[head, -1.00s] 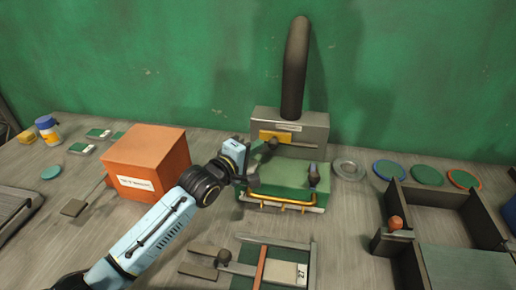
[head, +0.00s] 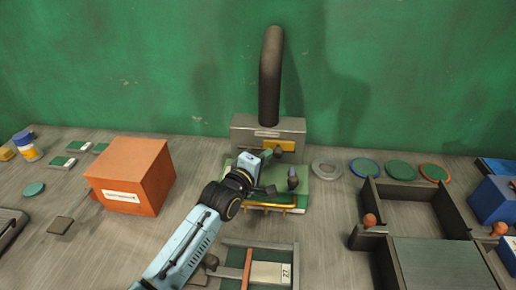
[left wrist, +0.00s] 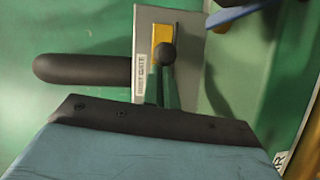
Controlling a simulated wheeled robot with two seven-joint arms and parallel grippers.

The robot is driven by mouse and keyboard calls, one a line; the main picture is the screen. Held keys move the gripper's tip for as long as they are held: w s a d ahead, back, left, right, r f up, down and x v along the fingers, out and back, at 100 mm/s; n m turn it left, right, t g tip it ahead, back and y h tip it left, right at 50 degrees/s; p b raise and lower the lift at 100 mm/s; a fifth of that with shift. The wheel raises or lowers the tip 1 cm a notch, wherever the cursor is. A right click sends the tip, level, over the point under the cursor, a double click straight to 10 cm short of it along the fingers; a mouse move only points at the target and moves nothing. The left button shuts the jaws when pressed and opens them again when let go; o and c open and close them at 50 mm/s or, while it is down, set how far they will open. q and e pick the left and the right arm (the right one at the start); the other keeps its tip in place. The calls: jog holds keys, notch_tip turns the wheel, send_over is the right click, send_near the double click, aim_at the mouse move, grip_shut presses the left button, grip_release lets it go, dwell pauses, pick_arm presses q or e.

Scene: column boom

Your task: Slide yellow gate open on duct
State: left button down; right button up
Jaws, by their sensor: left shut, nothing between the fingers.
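The duct is a grey box (head: 243,127) with a thick dark pipe (head: 270,75) rising from it, against the green wall. The yellow gate (head: 287,146) shows at the right part of the box's front, below a white label. In the left wrist view the yellow gate (left wrist: 160,36) lies beside the label, which reads "DUST GATE". A dark round knob (left wrist: 166,53) shows in front of it. My left gripper (head: 269,154) is shut and empty at the box's front, just left of the visible yellow. Its green fingertips (left wrist: 164,78) overlap the knob in view; contact is unclear. My right gripper is not in view.
A green machine with an orange front rail (head: 270,207) and a dark upright knob (head: 293,178) stands below the duct. An orange box (head: 130,175) is at left. Discs and a dark divided tray (head: 375,215) are at right.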

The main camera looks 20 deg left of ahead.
pick_arm(q)
jog(key=shift+d+f, duration=0.1)
jog(key=shift+d, duration=0.05)
jog(key=shift+s, duration=0.1)
jog(key=shift+s+a+p, duration=0.15)
jog(key=shift+a+p, duration=0.25)
jog(key=a, duration=0.1)
jog(key=s+a+p, duration=0.1)
jog(key=a+r, duration=0.1)
jog(key=shift+s+p, duration=0.25)
jog(key=shift+p, duration=0.15)
jog(key=f+v, duration=0.1)
jog(key=v, duration=0.9)
jog(key=shift+r, duration=0.35)
